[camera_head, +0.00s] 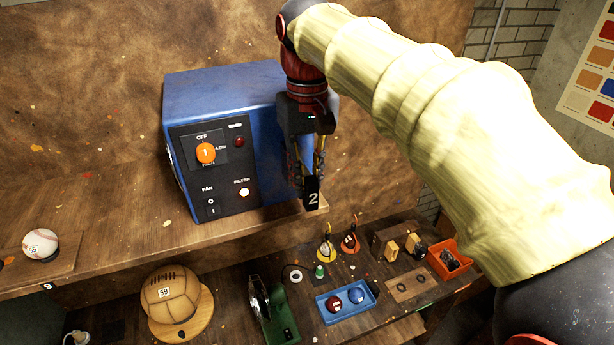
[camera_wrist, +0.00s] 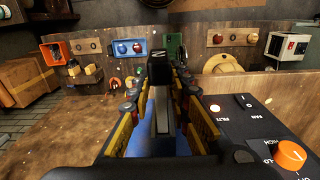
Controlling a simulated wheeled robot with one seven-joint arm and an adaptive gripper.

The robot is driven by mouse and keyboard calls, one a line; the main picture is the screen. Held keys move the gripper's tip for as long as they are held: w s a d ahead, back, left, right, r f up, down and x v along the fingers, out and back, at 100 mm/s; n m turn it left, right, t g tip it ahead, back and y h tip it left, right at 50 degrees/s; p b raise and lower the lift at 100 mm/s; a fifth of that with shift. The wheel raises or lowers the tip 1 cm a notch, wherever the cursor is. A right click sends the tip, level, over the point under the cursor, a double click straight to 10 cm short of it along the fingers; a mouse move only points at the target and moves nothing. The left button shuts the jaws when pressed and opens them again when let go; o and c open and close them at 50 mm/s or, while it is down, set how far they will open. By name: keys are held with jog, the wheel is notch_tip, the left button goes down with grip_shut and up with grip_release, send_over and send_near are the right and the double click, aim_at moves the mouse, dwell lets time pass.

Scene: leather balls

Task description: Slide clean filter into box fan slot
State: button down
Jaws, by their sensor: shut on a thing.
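The blue box fan (camera_head: 225,90) stands on the upper wooden shelf, its black panel facing front with an orange OFF knob (camera_head: 205,153) and a lit FILTER lamp (camera_head: 244,192). My gripper (camera_head: 307,178) points down at the box's right side. In the wrist view this piece (camera_wrist: 160,68) lies between the yellow-and-black fingers (camera_wrist: 160,105), with blue box surface just below. How far it sits in a slot is hidden.
A baseball (camera_head: 40,244) is at the shelf's left. On the lower bench are a brown ball (camera_head: 176,300), a green tool (camera_head: 281,315), a blue tray (camera_head: 334,313) with red and blue balls, and an orange bin (camera_head: 463,260). The shelf edge lies just below my gripper.

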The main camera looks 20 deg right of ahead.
jog(key=shift+w+p, duration=1)
jog(key=shift+w, duration=1.2)
dwell(1.2)
jog(key=c, duration=1.6)
grip_release()
jog(key=shift+w, duration=0.1)
jog(key=shift+r, duration=0.1)
notch_tip(320, 180, up, 12)
jog(key=shift+f, duration=0.1)
jog(key=s+f+t+b, duration=0.2)
jog(key=s+f+b, duration=0.4)
jog(key=f+b, duration=0.5)
jog(key=s+f+t+b, duration=0.1)
jog(key=s+f+b, duration=0.6)
jog(key=f, duration=2.1)
jog(key=s+f+t+b, duration=0.2)
jog(key=s+f+b, duration=0.5)
jog(key=f+b, duration=0.9)
notch_tip(320, 180, down, 4)
jog(key=shift+r+t+b, duration=0.1)
jog(key=shift+t+b, duration=0.2)
jog(key=shift+b, duration=0.1)
